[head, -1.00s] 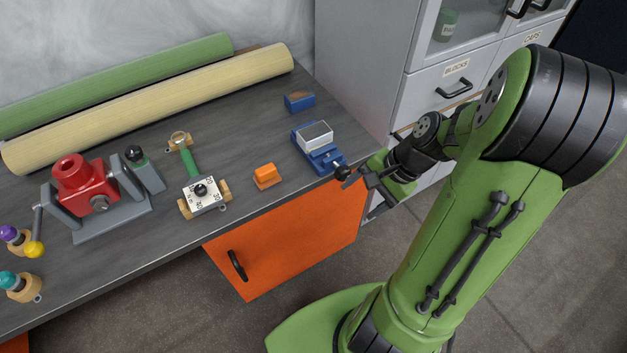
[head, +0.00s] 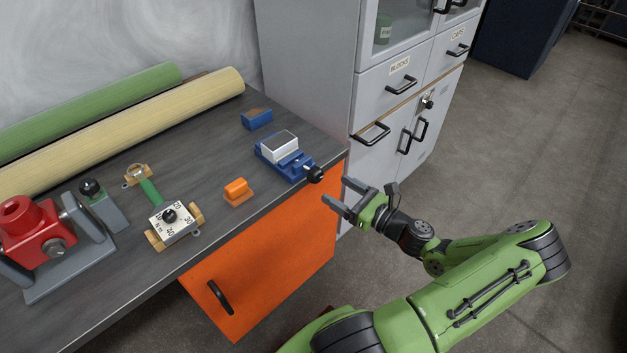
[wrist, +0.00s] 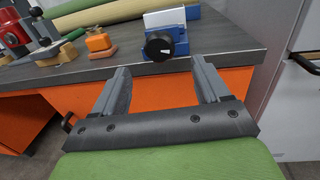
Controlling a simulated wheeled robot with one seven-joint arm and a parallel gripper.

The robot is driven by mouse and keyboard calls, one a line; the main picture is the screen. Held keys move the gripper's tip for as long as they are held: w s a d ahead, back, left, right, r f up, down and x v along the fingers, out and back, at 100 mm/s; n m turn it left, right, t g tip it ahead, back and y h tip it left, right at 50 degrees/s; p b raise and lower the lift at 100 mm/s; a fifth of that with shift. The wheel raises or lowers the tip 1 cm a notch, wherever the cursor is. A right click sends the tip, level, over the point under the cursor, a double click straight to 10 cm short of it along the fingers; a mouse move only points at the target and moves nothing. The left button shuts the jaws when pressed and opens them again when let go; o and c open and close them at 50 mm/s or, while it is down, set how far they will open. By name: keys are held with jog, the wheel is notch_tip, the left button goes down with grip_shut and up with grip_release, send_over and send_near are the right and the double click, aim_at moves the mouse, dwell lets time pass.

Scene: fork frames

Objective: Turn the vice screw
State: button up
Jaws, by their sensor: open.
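The blue vice (head: 284,163) stands near the right front corner of the bench, with a pale block between its jaws. Its black screw knob (head: 314,174) sticks out over the front edge towards my gripper. My gripper (head: 344,196) is open and empty, in front of the bench and to the right of the knob, apart from it. In the wrist view the knob (wrist: 159,46) shows face on, with a white mark, beyond and between the two open fingers (wrist: 162,82). The vice body (wrist: 178,22) is partly hidden behind the knob there.
An orange block (head: 237,190), a dial tool (head: 170,218) and a red part in a grey stand (head: 38,235) lie to the left on the bench. A blue block (head: 257,119) lies behind the vice. A grey cabinet (head: 315,75) stands at the right. An orange door (head: 265,265) is below.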

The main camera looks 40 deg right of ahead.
aim_at(319, 179)
jog(key=w, duration=0.2)
jog(key=w+b, duration=0.1)
jog(key=w, duration=0.2)
jog(key=w+a, duration=0.1)
jog(key=w, duration=0.2)
jog(key=shift+w+b, duration=0.25)
jog(key=shift+b, duration=0.1)
jog(key=c, duration=1)
jog(key=shift+n+p, duration=0.3)
jog(key=shift+n, duration=0.1)
